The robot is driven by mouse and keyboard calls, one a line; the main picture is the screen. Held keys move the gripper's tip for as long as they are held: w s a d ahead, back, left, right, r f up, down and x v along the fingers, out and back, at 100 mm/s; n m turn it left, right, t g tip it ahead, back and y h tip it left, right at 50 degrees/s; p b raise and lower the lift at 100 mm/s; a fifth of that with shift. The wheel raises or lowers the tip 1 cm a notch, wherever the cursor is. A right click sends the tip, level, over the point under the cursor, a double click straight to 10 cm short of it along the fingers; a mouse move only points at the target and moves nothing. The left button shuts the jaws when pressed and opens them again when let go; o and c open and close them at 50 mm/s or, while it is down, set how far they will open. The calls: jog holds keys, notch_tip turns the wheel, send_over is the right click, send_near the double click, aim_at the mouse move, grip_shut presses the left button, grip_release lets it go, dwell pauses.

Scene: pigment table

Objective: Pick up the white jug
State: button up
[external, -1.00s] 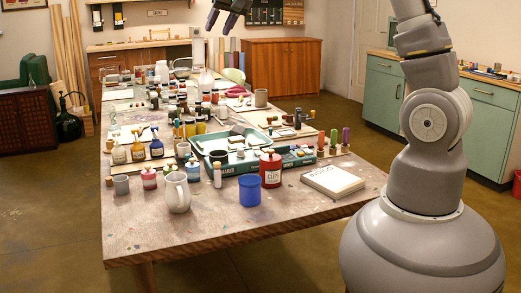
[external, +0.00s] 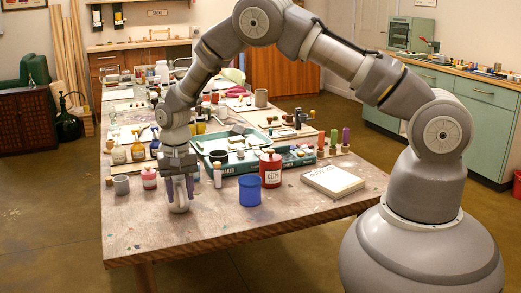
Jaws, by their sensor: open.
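The white jug (external: 179,206) stands upright near the front left of the table (external: 225,234). Only its lower body shows; my gripper hides its upper part. My gripper (external: 180,197) points straight down over the jug, with its fingers spread. The fingers overlap the jug in the picture. I cannot tell whether they touch it.
Left of the jug stand a grey mug (external: 121,185) and a pink-labelled bottle (external: 149,179). A white bottle (external: 217,176), a blue cup (external: 249,191) and a red tin (external: 270,169) stand to its right. The table's front edge strip is clear.

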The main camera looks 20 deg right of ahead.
jog(key=shift+f, duration=0.45)
jog(key=shift+r, duration=0.1)
grip_shut()
jog(key=shift+r, duration=0.15)
jog(key=shift+r+p, duration=0.85)
jog(key=shift+r, duration=0.65)
jog(key=shift+s+d+r, duration=0.1)
jog(key=shift+r, duration=0.15)
jog(key=s+d+r+p, duration=0.1)
jog(key=s+d+p, duration=0.2)
jog(key=s+d, duration=0.7)
jog(key=shift+s, duration=0.8)
jog(key=shift+s+d+r, duration=0.1)
jog(key=shift+d, duration=0.05)
dwell(0.6)
